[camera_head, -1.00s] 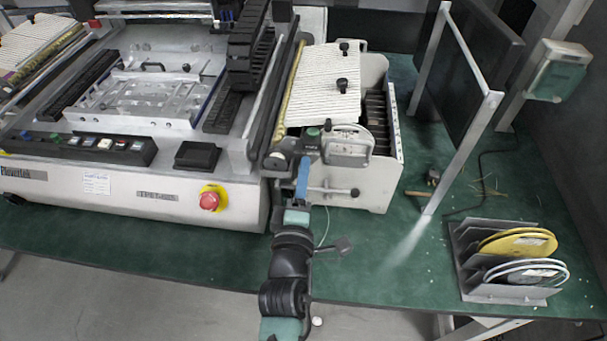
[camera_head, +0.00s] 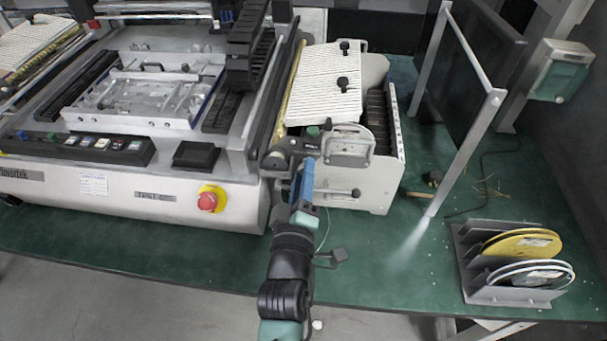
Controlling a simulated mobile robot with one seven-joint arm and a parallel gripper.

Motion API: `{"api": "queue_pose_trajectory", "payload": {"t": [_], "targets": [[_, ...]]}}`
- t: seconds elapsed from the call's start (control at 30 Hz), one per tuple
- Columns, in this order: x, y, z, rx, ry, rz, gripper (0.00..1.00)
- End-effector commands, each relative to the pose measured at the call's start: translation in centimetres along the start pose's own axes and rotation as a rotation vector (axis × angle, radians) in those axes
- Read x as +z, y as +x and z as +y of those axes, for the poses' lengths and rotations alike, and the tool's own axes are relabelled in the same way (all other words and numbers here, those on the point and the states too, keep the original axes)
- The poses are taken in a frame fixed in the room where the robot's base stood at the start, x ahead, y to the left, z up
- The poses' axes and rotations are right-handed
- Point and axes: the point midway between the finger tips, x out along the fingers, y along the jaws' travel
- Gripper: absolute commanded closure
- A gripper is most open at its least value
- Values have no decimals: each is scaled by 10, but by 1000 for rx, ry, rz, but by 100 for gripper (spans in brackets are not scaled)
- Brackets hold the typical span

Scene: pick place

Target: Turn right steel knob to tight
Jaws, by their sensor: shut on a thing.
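The feeder unit (camera_head: 378,187) with pale sides stands on the green table, right of the large white machine. A thin steel rod with a black end (camera_head: 355,193) sticks out from its front face. My gripper (camera_head: 301,163) is at the front left corner of this unit, between it and the machine. Its blue part shows from above, left of the rod. The fingertips and the piece between them are mostly hidden by my wrist, so the steel knob and its turn angle do not show clearly.
A red stop button (camera_head: 208,202) sits on the machine front to the left. A rack (camera_head: 470,285) with yellow and white reels stands at the right front. A metal frame post (camera_head: 460,160) rises behind it. The table between is mostly clear.

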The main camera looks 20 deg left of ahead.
Motion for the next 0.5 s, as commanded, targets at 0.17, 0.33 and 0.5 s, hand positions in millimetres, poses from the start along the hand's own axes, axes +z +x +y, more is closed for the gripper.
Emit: {"api": "queue_pose_trajectory", "payload": {"t": [0.17,0.33,0.5], "targets": [[1,0,0,-1,0,-2,100],[1,0,0,-1,-1,-2,55],[0,0,0,-1,-1,-1,39]]}}
